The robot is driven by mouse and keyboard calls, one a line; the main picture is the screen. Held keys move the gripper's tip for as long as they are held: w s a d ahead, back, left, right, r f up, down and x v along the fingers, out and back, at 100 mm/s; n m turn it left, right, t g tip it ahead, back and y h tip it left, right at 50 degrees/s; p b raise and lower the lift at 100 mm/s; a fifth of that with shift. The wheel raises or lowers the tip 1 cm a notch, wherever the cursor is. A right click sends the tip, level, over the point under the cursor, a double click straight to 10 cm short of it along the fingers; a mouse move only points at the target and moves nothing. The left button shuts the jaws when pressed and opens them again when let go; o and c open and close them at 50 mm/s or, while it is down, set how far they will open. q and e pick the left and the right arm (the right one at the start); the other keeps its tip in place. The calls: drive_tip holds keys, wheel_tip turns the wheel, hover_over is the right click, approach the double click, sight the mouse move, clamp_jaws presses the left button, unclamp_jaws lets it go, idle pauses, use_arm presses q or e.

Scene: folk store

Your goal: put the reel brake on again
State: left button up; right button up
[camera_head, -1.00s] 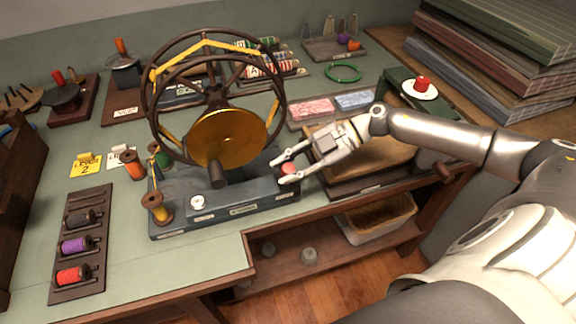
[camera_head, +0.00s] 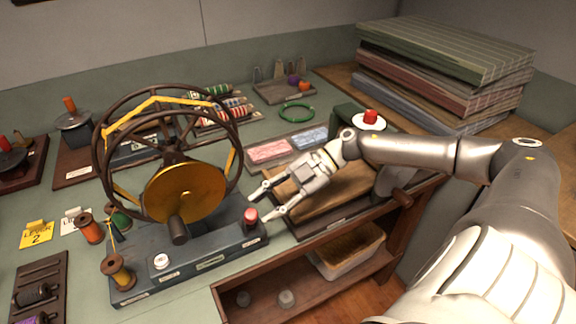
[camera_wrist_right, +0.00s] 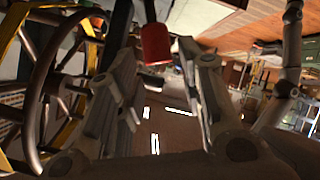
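The reel machine's dark base (camera_head: 185,265) stands on the bench and carries a large spoked wheel (camera_head: 240,160) and a brass disc (camera_head: 185,192). A red knob (camera_head: 251,216) stands upright at the base's right end; it looks like the brake control, but I cannot read its label. My right gripper (camera_head: 260,205) is open and empty, its fingertips just right of and behind the knob. In the right wrist view the red knob (camera_wrist_right: 156,43) shows beyond the gap between the parted fingers (camera_wrist_right: 165,85). My left gripper is out of view.
A white button (camera_head: 161,261) sits on the base's front left. Thread spools (camera_head: 117,272) stand at its left. A wooden box (camera_head: 335,190) lies under my right arm. Pink (camera_head: 270,151) and blue blocks lie behind. Another red knob (camera_head: 370,116) stands on a white dish farther back.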

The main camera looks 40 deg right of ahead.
drive_tip(key=v, duration=0.7)
drive_tip(key=shift+d, duration=0.2)
drive_tip(key=shift+r, duration=0.1)
idle(0.4)
drive_tip(key=shift+s, duration=0.1)
